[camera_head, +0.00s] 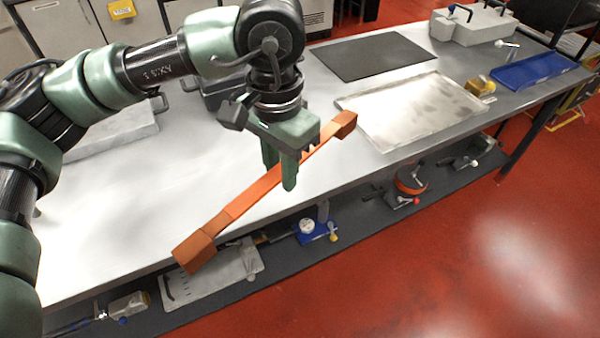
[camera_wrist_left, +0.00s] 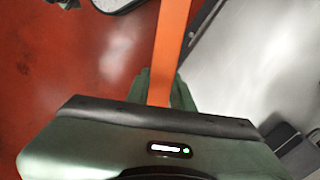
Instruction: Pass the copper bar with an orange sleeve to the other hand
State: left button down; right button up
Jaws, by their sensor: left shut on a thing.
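The copper bar with an orange sleeve (camera_head: 238,208) is held by my left gripper (camera_head: 282,172) above the front part of the table. The bar slants from lower left to upper right in the head view, with a darker, blocky copper piece at each end. My left gripper points down and is shut on the bar near its middle, a little towards the upper right end. In the left wrist view the orange bar (camera_wrist_left: 172,45) runs up from between the fingers. My right gripper is in neither view.
The light table (camera_head: 130,215) has free room at the left. A metal tray (camera_head: 400,105), a dark mat (camera_head: 372,57) and a blue tray (camera_head: 535,70) lie to the right. A shelf below holds several tools. Red floor (camera_head: 450,260) lies in front.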

pick_arm(q)
jog(key=s+a+r+n, duration=0.1)
jog(key=a+r+n, duration=0.1)
jog(key=r, duration=0.1)
jog(key=s+a+r+n, duration=0.1)
jog(key=r+n, duration=0.1)
jog(key=shift+s+a, duration=0.25)
jog(key=shift+s, duration=0.1)
jog(key=w+d+n, duration=0.4)
jog(key=w+d, duration=0.4)
jog(key=d, duration=0.1)
jog(key=shift+d+n, duration=0.3)
jog(key=shift+d, duration=0.05)
jog(key=shift+s, duration=0.1)
jog(key=s+a+f, duration=0.5)
jog(key=a+f, duration=0.2)
jog(key=a, duration=0.2)
jog(key=s+a+f+m, duration=0.1)
jog(key=s+a+f, duration=0.4)
jog(key=a+f, duration=0.3)
jog(key=shift+a, duration=1.05)
